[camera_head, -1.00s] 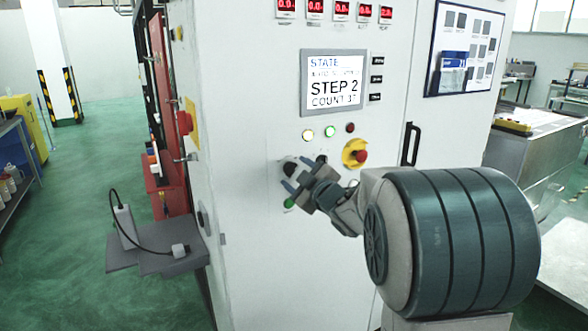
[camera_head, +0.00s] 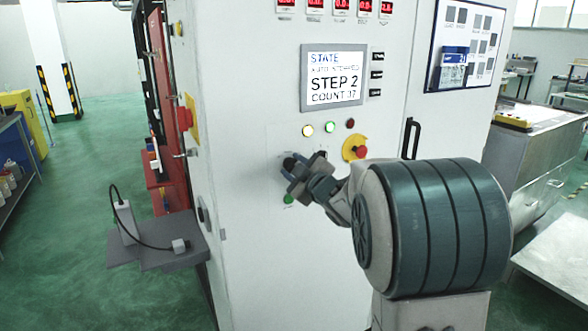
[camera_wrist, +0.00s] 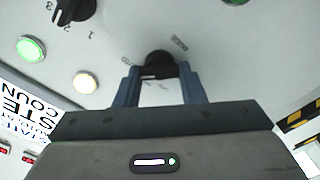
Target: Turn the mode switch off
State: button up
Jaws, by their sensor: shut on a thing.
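The mode switch is a black rotary knob (camera_wrist: 158,62) on the white cabinet front, with small printed labels on either side of it that are too blurred to read surely. In the head view the knob (camera_head: 288,163) is partly covered by my fingers. My gripper (camera_wrist: 158,88) has its two blue-grey fingers closed on the knob's sides. In the head view my gripper (camera_head: 293,177) reaches the panel from the lower right. The knob's exact pointing direction is hard to tell.
A second black selector (camera_wrist: 72,8) with numbers sits nearby. A green button (camera_head: 289,199) is just below my gripper; a red emergency stop (camera_head: 360,152) on yellow is to the right. Lit yellow (camera_head: 308,130) and green (camera_head: 330,127) lamps and a screen (camera_head: 334,77) reading STEP 2 are above.

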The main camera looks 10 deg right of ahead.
jog(key=shift+f+b, duration=0.15)
jog(key=shift+b, duration=0.15)
jog(key=n+b, duration=0.1)
jog(key=b, duration=0.1)
jog(key=n+b, duration=0.2)
jog(key=shift+f, duration=0.25)
jog(key=n+b, duration=0.4)
jog(key=b, duration=0.2)
jog(key=shift+n, duration=0.3)
jog(key=n+b, duration=0.4)
jog(key=n, duration=0.1)
jog(key=shift+b, duration=0.4)
jog(key=n+b, duration=0.3)
jog(key=n, duration=0.2)
